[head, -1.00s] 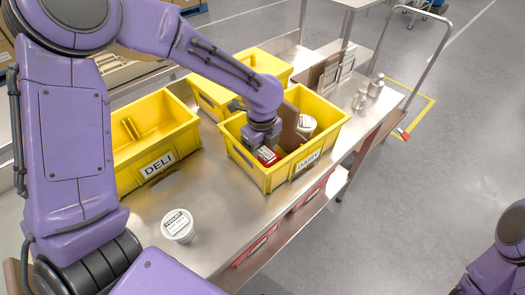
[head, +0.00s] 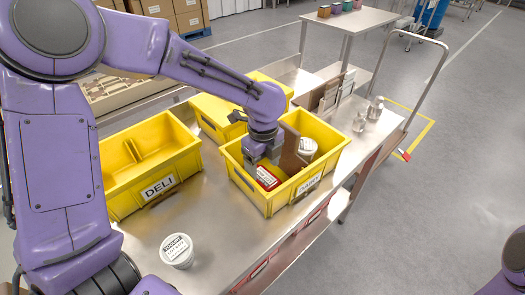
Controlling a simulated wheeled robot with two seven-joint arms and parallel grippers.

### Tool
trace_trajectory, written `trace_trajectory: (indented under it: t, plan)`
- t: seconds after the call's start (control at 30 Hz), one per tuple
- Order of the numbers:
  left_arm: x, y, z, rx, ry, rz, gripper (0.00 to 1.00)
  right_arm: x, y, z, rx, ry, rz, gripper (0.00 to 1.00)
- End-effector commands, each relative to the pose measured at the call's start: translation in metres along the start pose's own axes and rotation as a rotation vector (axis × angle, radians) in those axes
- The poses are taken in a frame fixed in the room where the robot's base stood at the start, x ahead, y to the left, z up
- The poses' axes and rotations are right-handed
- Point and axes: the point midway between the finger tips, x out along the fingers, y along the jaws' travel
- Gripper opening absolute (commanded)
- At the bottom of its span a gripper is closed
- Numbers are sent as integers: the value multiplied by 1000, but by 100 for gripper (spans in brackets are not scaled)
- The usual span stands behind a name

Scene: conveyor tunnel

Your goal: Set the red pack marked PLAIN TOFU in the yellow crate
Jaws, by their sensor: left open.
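The red pack (head: 267,178) lies inside the yellow crate labelled DAIRY (head: 246,187), in its left part, and its white label is too small to read fully. My left gripper (head: 262,160) reaches down into this crate just above the pack. It is open, and its fingertips are partly hidden by the arm and crate. A brown divider stands in the crate to the right of the gripper. A white tub (head: 307,148) sits beyond the divider. My right arm shows only at the lower right edge; its gripper is out of view.
A yellow crate labelled DELI (head: 150,168) stands to the left, and another yellow crate (head: 215,115) stands behind. A white yogurt tub (head: 177,251) is on the bare front of the metal table. Two bottles (head: 367,115) stand at the right, near a trolley.

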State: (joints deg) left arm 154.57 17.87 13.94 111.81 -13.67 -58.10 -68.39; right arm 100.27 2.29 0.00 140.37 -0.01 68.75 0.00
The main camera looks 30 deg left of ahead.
Motion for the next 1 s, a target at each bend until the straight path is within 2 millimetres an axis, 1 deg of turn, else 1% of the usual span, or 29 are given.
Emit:
trace_trajectory:
  t: [0.03,0.1,0.2,0.33,0.47,0.87,0.93,1.0]
  plan:
    - [-16,-1,0,0,0,-6,72,-2,0,-1,0,0,0,0]
    - [-34,-1,0,-1,0,-5,72,-2,0,-1,0,0,0,0]
    - [-55,0,0,0,0,-3,72,-3,0,-1,0,0,0,0]
    - [-71,0,0,-1,0,0,72,-4,0,-2,0,0,0,0]
    - [-77,0,0,-1,1,0,72,-4,0,-2,0,0,0,0]
    - [-76,0,0,-1,1,1,72,-4,0,-2,0,0,0,0]
    - [-77,0,2,2,1,1,72,-6,1,-2,0,0,0,0]
    - [-79,2,11,11,0,0,72,-11,1,-4,0,0,0,0]
